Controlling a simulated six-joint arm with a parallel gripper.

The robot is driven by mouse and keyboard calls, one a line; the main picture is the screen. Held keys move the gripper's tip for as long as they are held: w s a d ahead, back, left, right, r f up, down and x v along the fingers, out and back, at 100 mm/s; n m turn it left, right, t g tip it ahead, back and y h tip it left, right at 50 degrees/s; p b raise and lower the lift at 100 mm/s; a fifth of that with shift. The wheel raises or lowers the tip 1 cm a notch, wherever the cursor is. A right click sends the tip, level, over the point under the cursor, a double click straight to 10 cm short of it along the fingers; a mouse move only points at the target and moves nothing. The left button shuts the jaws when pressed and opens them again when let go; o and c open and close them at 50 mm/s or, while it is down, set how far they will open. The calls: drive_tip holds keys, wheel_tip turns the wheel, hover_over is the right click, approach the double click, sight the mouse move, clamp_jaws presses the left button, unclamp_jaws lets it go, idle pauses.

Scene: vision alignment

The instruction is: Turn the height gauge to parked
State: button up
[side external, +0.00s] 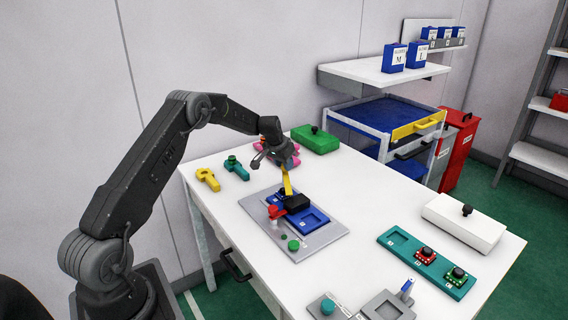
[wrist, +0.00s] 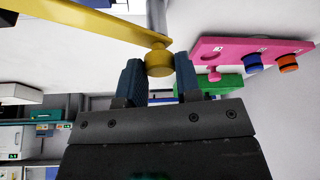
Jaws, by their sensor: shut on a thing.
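The height gauge shows as a yellow bar (side external: 287,181) over the grey fixture plate in the side view. In the wrist view its yellow arm (wrist: 95,22) runs to the upper left, with a round yellow knob (wrist: 159,62) at its end by a grey post. My gripper (wrist: 159,76) is shut on this knob, with one dark blue finger on each side. In the side view my gripper (side external: 284,163) is at the upper end of the yellow bar; its fingers are hard to make out there.
The grey fixture plate (side external: 325,239) carries a blue plate (side external: 312,219), a black block (side external: 297,202), a red part (side external: 275,212) and a green knob (side external: 293,245). A pink board (wrist: 225,50) and a green box (side external: 316,139) are close behind my gripper. A teal tray (side external: 425,262) lies right.

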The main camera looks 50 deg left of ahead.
clamp_jaws()
drive_tip(key=shift+m, duration=0.4)
drive_tip(key=m+h, duration=0.1)
drive_tip(key=m, duration=0.2)
drive_tip(key=m+h, duration=0.1)
drive_tip(key=m, duration=0.1)
drive_tip(key=shift+a+m+h, duration=0.15)
drive_tip(key=shift+m+h, duration=0.15)
drive_tip(key=shift+m, duration=0.1)
drive_tip(key=m+h, duration=0.1)
drive_tip(key=m, duration=0.1)
drive_tip(key=m+g, duration=0.1)
drive_tip(key=m, duration=0.2)
drive_tip(key=shift+w+a+h, duration=0.1)
drive_tip(key=shift+h, duration=0.3)
drive_tip(key=shift+m, duration=0.3)
drive_tip(key=o, duration=0.8)
unclamp_jaws()
